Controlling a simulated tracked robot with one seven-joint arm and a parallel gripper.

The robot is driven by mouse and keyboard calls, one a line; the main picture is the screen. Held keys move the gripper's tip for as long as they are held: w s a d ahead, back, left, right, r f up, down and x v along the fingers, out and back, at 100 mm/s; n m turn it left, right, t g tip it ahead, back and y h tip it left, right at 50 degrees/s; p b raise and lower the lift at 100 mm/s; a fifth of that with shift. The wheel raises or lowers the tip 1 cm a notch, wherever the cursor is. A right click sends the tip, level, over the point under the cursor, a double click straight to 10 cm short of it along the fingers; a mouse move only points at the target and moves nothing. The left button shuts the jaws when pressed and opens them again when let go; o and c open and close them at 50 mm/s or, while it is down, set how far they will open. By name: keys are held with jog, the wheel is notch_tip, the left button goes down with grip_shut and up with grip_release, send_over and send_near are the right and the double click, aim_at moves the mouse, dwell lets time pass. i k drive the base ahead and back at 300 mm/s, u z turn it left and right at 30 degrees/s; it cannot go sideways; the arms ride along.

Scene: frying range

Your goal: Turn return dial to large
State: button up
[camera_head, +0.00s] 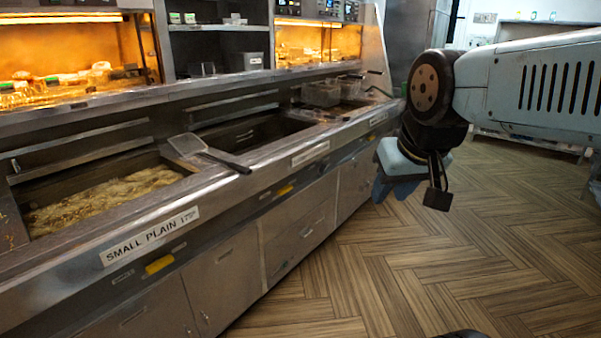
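No return dial can be made out in the head view. The frying range (235,172) runs from the left foreground to the back centre, with a sloping metal front and a label reading "SMALL PLAIN" (150,236).
Bubbling oil fills the near-left pan (100,200). A flat metal scoop (205,153) lies across the pan divider, its dark handle reaching the front edge. Wire baskets (322,93) sit at the far pan. Heated cabinets (75,55) stand behind. The wooden floor (400,260) is mostly clear.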

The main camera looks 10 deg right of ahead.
aim_at(322, 168)
jog(key=u, duration=0.2)
jog(key=i, duration=1)
jog(key=z, duration=0.1)
